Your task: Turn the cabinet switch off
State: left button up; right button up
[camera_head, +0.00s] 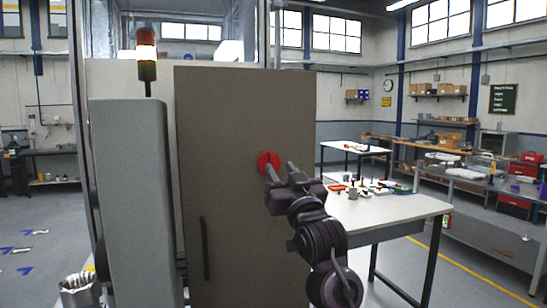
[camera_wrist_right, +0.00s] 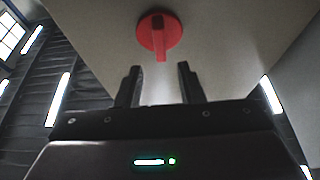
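The red rotary switch (camera_head: 268,160) sits on the front of a tall grey-brown cabinet (camera_head: 240,115). In the right wrist view, the switch (camera_wrist_right: 159,33) is a red disc with a narrow handle pointing down the picture, between the lines of the fingers. My right gripper (camera_head: 279,170) is in front of the switch, its fingers pointing at the cabinet face. In the right wrist view, the gripper (camera_wrist_right: 160,72) is open and empty, with a gap between its fingertips and the handle. My left gripper is not in view.
A dark vertical handle (camera_head: 205,248) is on the cabinet's lower left. A grey panel (camera_head: 135,190) and a lit signal tower (camera_head: 147,55) stand left of it. A white table (camera_head: 400,205) with small parts is to the right. Open floor (camera_head: 40,220) is at far left.

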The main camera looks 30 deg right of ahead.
aim_at(273, 158)
jog(key=p+x, duration=0.1)
jog(key=x, duration=0.3)
jog(key=shift+w, duration=0.2)
grip_shut()
